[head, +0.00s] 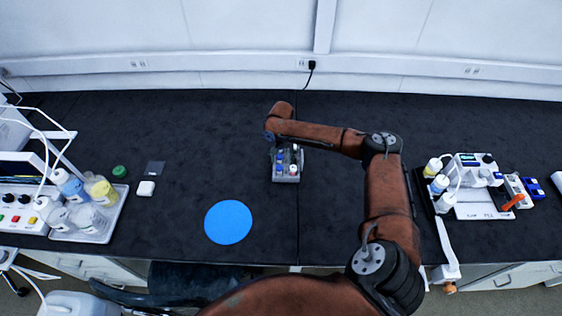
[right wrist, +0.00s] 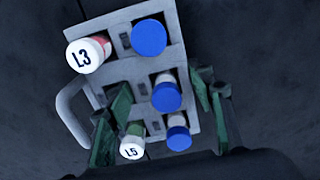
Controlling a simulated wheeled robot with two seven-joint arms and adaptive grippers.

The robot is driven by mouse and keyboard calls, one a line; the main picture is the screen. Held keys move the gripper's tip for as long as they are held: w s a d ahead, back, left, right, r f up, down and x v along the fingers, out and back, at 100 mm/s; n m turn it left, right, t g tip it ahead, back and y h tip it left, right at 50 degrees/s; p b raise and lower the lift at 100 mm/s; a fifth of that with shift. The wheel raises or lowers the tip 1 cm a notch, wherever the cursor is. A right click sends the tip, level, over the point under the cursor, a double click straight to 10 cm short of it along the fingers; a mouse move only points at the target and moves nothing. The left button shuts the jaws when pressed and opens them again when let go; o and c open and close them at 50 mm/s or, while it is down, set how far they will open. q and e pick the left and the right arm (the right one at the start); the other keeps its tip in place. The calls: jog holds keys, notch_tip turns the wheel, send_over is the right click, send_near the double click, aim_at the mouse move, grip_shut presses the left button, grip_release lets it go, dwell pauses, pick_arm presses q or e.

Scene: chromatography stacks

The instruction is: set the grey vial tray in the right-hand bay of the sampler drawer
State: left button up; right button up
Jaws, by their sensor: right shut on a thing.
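The grey vial tray (head: 286,178) is at the middle of the black bench. In the right wrist view the tray (right wrist: 122,73) fills the centre and is turned slightly. It has a loop handle at its left side and holds blue-capped vials and white-capped vials marked L3 (right wrist: 81,57) and L5 (right wrist: 131,149). My right gripper (right wrist: 160,108) is shut on the tray, a green-padded finger on each side. In the head view my right arm hides part of the tray. At the right, a white unit has a pale lettered drawer or plate (head: 482,211); its bays are too small to tell apart.
Several bottles (head: 437,180) stand left of the right-hand unit. A blue disc (head: 228,222) lies left of the tray's front. At far left are a bottle tray (head: 84,233), a green cap (head: 119,171) and a small white block (head: 146,188). The bench behind my arm is clear.

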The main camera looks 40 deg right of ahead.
jog(key=shift+f, duration=0.1)
jog(key=o, duration=1.4)
jog(key=shift+o, duration=0.2)
